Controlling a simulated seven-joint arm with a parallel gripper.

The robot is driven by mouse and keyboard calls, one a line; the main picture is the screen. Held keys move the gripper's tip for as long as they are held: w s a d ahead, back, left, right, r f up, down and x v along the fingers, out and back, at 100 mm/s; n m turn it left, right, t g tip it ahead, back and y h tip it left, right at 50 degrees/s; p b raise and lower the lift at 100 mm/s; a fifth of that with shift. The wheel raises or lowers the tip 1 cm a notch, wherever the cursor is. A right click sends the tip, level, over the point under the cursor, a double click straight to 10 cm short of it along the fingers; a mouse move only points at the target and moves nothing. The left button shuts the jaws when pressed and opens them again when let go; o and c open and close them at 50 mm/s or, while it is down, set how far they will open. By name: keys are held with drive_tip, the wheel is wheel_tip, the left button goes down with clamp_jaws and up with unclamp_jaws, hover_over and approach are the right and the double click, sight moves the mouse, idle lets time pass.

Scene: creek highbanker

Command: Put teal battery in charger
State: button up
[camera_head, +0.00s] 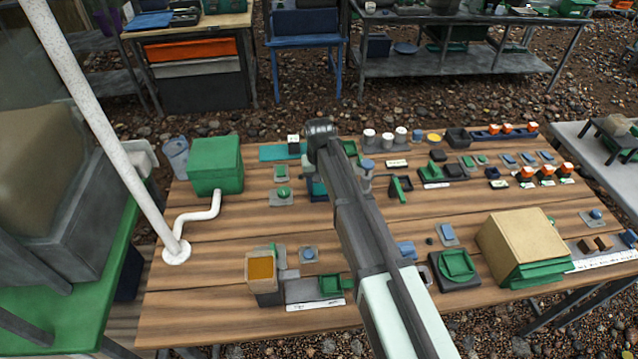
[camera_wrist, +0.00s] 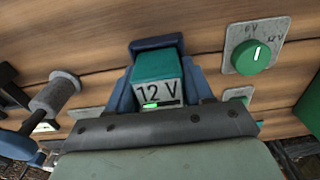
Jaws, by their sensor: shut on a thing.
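The teal battery (camera_wrist: 160,68) shows in the middle of the wrist view, with a white "12 V" label and a small green bar facing the camera. My gripper (camera_wrist: 158,80) is shut on it, with dark blue parts along both sides of the battery. A dark blue edge also shows beyond its top. I cannot tell how much of this blue belongs to the charger, or whether the battery is seated. In the head view, a teal and blue patch (camera_head: 318,188) shows beside my arm, which hides most of this spot. A green selector knob (camera_wrist: 251,56) is on a grey plate to the right.
The knob also shows in the head view (camera_head: 283,193). A grey spool (camera_wrist: 61,93) stands left in the wrist view. A green box (camera_head: 215,165) and white pipe (camera_head: 198,217) are left on the wooden table. A tan box (camera_head: 522,243) stands front right.

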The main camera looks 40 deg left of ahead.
drive_tip(key=shift+s+d+f, duration=0.1)
drive_tip(key=shift+f, duration=0.35)
drive_tip(key=shift+s+d+f, duration=0.1)
drive_tip(key=shift+f, duration=0.3)
drive_tip(key=o, duration=1.2)
drive_tip(key=shift+r, duration=0.1)
drive_tip(key=shift+o, duration=0.4)
drive_tip(key=shift+w+a+r, duration=0.15)
drive_tip(key=shift+a+r, duration=0.05)
drive_tip(key=shift+r, duration=3.45)
drive_tip(key=shift+w, duration=0.15)
